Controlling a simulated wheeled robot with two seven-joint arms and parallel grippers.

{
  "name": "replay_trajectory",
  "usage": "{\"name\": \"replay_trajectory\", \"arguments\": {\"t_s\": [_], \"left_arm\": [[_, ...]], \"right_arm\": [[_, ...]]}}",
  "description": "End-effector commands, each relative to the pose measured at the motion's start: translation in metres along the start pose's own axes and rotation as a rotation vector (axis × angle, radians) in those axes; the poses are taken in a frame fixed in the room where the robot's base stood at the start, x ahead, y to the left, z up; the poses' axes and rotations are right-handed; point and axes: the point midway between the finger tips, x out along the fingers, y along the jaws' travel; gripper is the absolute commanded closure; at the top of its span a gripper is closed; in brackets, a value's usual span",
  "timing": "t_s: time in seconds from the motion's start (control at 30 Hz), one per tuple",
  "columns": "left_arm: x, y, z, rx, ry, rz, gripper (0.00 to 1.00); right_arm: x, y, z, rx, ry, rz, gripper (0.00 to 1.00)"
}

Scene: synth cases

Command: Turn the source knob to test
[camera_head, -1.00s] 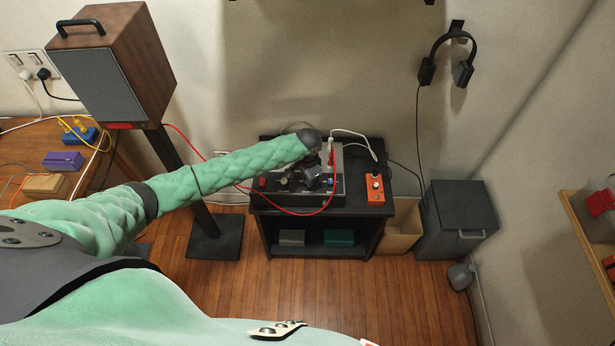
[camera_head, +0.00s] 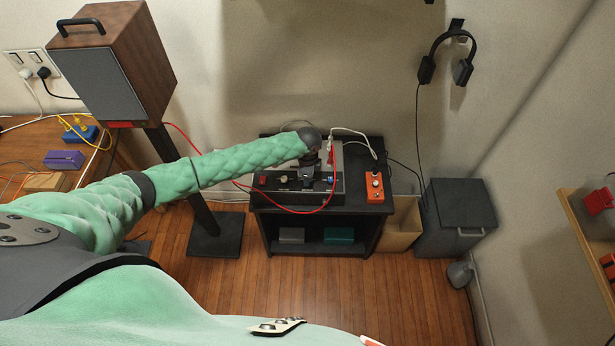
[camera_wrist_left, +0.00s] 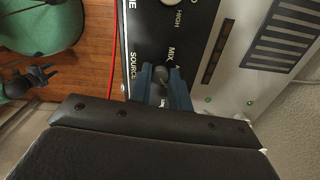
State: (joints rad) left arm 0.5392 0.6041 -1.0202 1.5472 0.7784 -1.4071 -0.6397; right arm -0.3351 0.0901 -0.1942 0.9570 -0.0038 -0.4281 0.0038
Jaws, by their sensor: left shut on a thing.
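The source knob (camera_wrist_left: 161,73) is a small dark knob on the black panel of the audio unit (camera_wrist_left: 147,22), beside the printed word SOURCE in the left wrist view. The words MIX and, partly covered, LINE are printed around it. My left gripper (camera_wrist_left: 160,78) is shut on this knob, one blue-grey finger on each side. The knob's pointer is hidden or too small to read. In the head view the left gripper (camera_head: 308,180) reaches down over the unit's front panel (camera_head: 267,192), and the hand covers the knob.
A pale knob (camera_wrist_left: 172,2) sits near the word HIGH. The unit stands on a black shelf stand (camera_head: 262,228). An orange box (camera_head: 374,187) stands to its right. A red cable (camera_head: 240,184) runs past the front. A speaker (camera_head: 108,75) stands left; a grey bin (camera_head: 457,205) stands right.

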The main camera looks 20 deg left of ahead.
Motion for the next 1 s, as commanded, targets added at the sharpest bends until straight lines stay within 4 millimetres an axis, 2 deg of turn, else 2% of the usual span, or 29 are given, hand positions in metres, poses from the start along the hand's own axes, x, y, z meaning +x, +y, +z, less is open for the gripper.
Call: {"name": "replay_trajectory", "arguments": {"t_s": [0.53,0.57,0.67,1.0], "left_arm": [[-0.0008,-0.001,0.0005,0.026,0.0,-0.002,1.0],[-0.0008,-0.001,0.0004,0.026,0.0,-0.002,0.79],[-0.0007,-0.0009,0.0004,0.026,0.0,-0.001,0.59],[-0.0022,-0.0006,0.0001,0.026,0.0,-0.001,0.59]], "right_arm": [[0.0004,-0.0015,0.002,0.0,-0.004,-0.001,0.64],[0.0005,-0.0016,0.0025,0.0,-0.004,-0.001,0.64],[0.0008,-0.0019,0.0039,0.0,-0.006,-0.002,0.64],[0.0019,-0.002,0.0027,0.0,-0.005,-0.002,0.64]]}}
